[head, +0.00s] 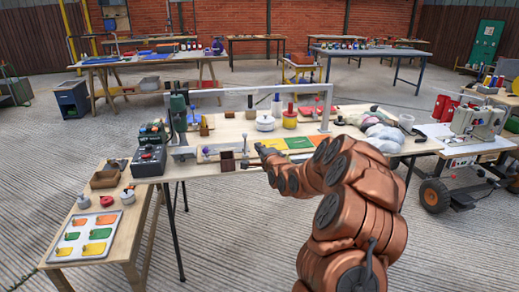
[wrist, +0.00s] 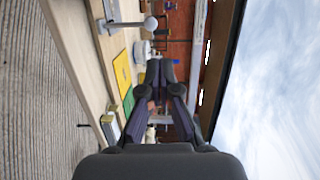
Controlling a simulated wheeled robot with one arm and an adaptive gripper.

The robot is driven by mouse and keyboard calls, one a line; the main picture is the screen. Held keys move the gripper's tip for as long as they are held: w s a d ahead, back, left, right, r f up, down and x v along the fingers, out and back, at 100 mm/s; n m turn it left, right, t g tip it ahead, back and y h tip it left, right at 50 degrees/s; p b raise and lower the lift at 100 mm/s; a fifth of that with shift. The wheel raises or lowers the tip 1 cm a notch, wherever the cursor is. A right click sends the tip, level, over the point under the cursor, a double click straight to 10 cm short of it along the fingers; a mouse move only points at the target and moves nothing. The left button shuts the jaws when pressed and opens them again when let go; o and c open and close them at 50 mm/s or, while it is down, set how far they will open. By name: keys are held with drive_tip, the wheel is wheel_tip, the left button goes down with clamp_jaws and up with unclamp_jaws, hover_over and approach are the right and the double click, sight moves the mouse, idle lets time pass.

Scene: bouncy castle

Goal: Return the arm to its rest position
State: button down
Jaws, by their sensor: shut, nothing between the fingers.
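My copper-coloured arm rises at the lower right of the head view and bends to the left over the front edge of the main worktable (head: 345,152). My gripper (head: 262,149) is small and dark at its end, above the table's front edge. In the wrist view my gripper (wrist: 159,70) has its dark fingers together, with nothing between them. The wrist picture is turned on its side, with the table at left and sky at right. The arm hides part of the table's front.
A grey metal frame (head: 236,91) stands over the table. A small side table (head: 60,251) with a tray of coloured pieces (head: 86,234) is at front left. A wheeled machine (head: 474,125) stands right. The floor in front is clear.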

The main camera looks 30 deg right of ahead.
idle(0.6)
drive_tip(key=s+a+f+n+g+y, duration=0.1)
drive_tip(key=s+a+n+g, duration=0.15)
drive_tip(key=a, duration=0.45)
drive_tip(key=s+a+f+n+g+y, duration=0.1)
drive_tip(key=s+a+n+g+y, duration=0.1)
drive_tip(key=s+a+n, duration=0.3)
drive_tip(key=s+a+f+n+g, duration=0.2)
drive_tip(key=s+a+n+g, duration=0.25)
drive_tip(key=s+a, duration=0.5)
drive_tip(key=s+a+n+g, duration=0.2)
drive_tip(key=s+n+g, duration=0.15)
drive_tip(key=s, duration=0.95)
drive_tip(key=s+a+n+g, duration=0.2)
drive_tip(key=s+g, duration=0.2)
drive_tip(key=s, duration=0.9)
drive_tip(key=s+a+n+g, duration=0.2)
drive_tip(key=s+n+g, duration=0.1)
drive_tip(key=s, duration=1.1)
drive_tip(key=s+p+v, duration=0.1)
drive_tip(key=p+v, duration=1.2)
drive_tip(key=v, duration=0.2)
drive_tip(key=shift+s+t+p, duration=0.3)
drive_tip(key=shift+t+p, duration=0.05)
drive_tip(key=shift+p, duration=0.05)
drive_tip(key=shift+s+a+r+m, duration=0.1)
drive_tip(key=shift+m, duration=0.15)
